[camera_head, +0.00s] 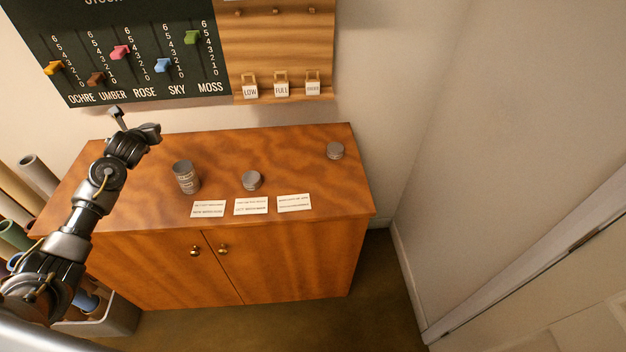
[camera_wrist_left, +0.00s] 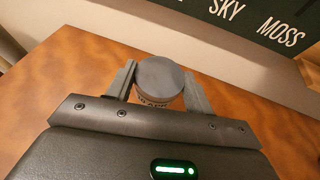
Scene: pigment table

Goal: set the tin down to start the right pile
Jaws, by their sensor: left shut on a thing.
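In the head view my left arm reaches over the back left of the wooden cabinet top, and the held tin cannot be made out there. A stack of grey tins (camera_head: 186,178) stands left of centre on the cabinet. A single low tin (camera_head: 251,181) stands in the middle. My right gripper is out of view.
Three white cards lie along the front edge of the cabinet top: left (camera_head: 208,209), middle (camera_head: 251,206) and right (camera_head: 295,203). The wood behind the right card is bare. A dark stock board (camera_head: 125,50) and a wooden peg board (camera_head: 278,45) hang on the wall behind.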

